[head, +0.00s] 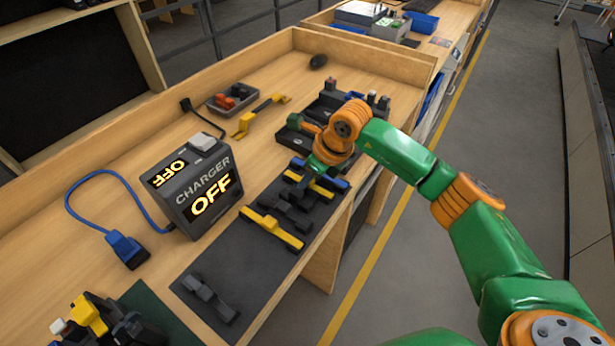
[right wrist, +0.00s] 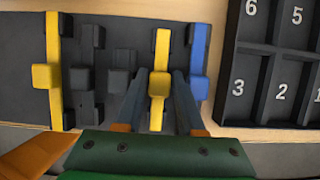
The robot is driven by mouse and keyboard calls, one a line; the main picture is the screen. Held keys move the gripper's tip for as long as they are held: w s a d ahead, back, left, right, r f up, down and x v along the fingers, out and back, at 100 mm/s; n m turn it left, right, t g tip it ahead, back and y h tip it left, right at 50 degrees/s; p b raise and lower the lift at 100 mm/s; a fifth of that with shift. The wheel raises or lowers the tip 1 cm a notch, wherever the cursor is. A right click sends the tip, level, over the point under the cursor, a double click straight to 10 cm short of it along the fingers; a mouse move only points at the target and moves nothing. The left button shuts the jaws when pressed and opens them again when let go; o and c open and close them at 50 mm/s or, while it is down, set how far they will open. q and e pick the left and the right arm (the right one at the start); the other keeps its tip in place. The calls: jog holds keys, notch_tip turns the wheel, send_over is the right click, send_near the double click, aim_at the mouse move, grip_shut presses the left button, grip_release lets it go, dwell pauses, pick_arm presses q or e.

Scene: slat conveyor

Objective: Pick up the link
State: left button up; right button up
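Several bar-shaped links lie on a dark mat (head: 240,270). The yellow link (right wrist: 160,75) is between the fingers of my right gripper (right wrist: 159,88), with a gap showing on each side. It also shows in the head view (head: 314,187), just below my right gripper (head: 312,172). The gripper is open and points down over the mat, partly hidden by its own wrist. A blue link (right wrist: 200,50) lies close to the right finger. Dark links (right wrist: 84,80) lie to the left, then another yellow link (right wrist: 50,75). A separate dark link (head: 210,297) lies nearer. My left gripper is not in view.
A charger box (head: 192,185) reading OFF stands left of the mat, with a blue cable and plug (head: 127,250). A black tray with numbered compartments (right wrist: 258,90) is right of the blue link. A small grey bin (head: 230,98) and yellow tool (head: 262,113) lie farther back.

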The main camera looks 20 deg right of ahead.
jog(key=shift+w+f, duration=0.1)
grip_shut()
